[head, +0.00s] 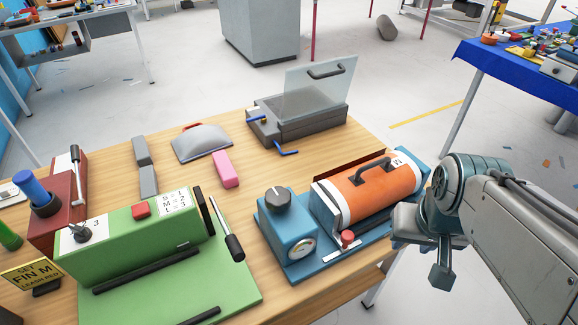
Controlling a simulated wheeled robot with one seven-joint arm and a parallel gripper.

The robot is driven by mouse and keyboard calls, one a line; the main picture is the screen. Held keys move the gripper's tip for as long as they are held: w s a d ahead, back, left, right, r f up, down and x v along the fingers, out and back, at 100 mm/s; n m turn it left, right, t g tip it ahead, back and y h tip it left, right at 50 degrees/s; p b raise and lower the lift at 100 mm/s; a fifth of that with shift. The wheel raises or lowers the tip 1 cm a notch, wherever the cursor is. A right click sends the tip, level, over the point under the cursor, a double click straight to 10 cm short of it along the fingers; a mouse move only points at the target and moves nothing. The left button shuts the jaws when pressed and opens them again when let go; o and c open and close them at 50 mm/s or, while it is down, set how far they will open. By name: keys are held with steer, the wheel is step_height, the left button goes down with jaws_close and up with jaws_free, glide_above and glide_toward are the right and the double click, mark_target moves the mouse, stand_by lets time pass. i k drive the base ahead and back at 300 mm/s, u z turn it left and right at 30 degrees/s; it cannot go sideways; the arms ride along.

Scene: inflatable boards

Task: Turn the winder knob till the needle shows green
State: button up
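The blue winder (287,230) stands near the front right edge of the wooden table. Its dark grey round knob (278,199) sits on top of the blue box. A small round dial (302,247) is on the box's front face; its needle is too small to read. An orange drum (372,190) with a black handle lies on the blue base to the right of the box. My gripper (441,275) hangs at the right, beyond the table edge and well apart from the knob. Its fingers do not show clearly enough to tell open from shut.
A red knob (347,238) stands low between dial and drum. A green machine (140,240) with levers is at left. A pink block (225,169), grey pieces and a grey tray with a raised clear lid (318,85) lie behind. A blue-covered table (520,65) stands far right.

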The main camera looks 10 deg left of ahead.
mark_target(277, 199)
steer(key=u, duration=1.5)
steer(key=k, duration=0.55)
steer(key=z, duration=0.85)
